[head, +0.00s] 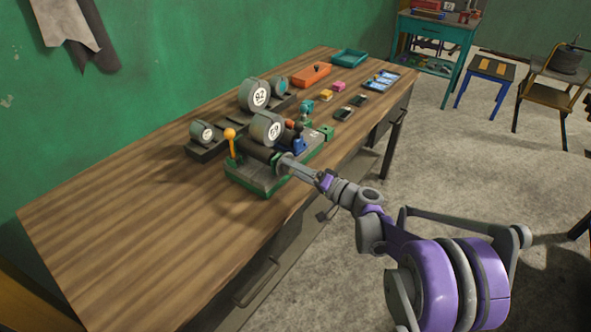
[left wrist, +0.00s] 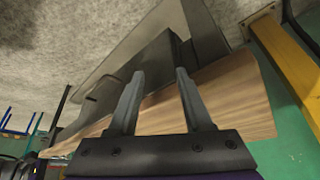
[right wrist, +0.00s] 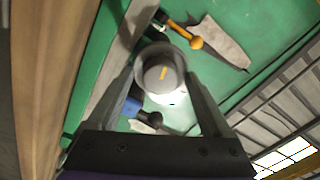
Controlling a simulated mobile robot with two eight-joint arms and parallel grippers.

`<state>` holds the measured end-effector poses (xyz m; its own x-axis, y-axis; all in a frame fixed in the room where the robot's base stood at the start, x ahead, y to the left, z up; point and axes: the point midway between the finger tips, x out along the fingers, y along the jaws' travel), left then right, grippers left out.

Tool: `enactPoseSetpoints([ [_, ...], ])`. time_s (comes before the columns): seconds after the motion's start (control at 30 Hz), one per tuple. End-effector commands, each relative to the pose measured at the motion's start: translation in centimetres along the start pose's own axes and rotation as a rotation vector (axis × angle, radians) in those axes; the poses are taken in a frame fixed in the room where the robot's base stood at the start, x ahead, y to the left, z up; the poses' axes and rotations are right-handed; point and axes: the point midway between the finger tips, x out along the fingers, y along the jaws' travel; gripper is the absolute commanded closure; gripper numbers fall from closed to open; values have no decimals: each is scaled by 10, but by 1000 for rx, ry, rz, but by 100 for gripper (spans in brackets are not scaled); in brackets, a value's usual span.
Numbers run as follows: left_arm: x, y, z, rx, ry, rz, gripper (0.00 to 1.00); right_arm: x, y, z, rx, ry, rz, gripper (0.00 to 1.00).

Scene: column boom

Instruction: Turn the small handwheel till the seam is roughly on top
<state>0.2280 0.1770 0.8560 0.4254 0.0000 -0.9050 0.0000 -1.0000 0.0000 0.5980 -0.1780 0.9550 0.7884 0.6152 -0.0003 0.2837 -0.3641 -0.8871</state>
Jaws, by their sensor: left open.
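The small handwheel (right wrist: 152,57) is grey and round, at the near end of a bench device with a green base (head: 243,183). In the right wrist view it faces me, with a short yellow mark (right wrist: 163,73) near the middle of its face. I cannot tell whether this mark is the seam. My right gripper (head: 287,165) reaches the device from the right. Its fingers are apart, one on each side of the handwheel; contact is unclear. My left gripper (left wrist: 160,72) is open and empty, with the wooden table (left wrist: 235,95) beyond it in its view.
On the device stand a yellow-knobbed lever (head: 229,134), a labelled grey drum (head: 267,128) and a blue part (head: 298,143). Another unit with a drum (head: 254,94) stands behind. An orange box (head: 312,75) and teal tray (head: 349,57) lie farther back. The table's near left is clear.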

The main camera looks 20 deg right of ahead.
Motion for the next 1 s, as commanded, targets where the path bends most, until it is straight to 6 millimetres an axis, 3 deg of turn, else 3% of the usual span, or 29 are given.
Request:
enactPoseSetpoints([
  [0.27,0,0,0,0,0,0,50,-6,0,-1,0,2,1,17],
  [0.7,5,0,3,0,-2,0,50,-86,1,0,-1,3,3,17],
  [1.0,5,0,3,0,-2,0,50,-108,0,0,0,0,1,17],
])
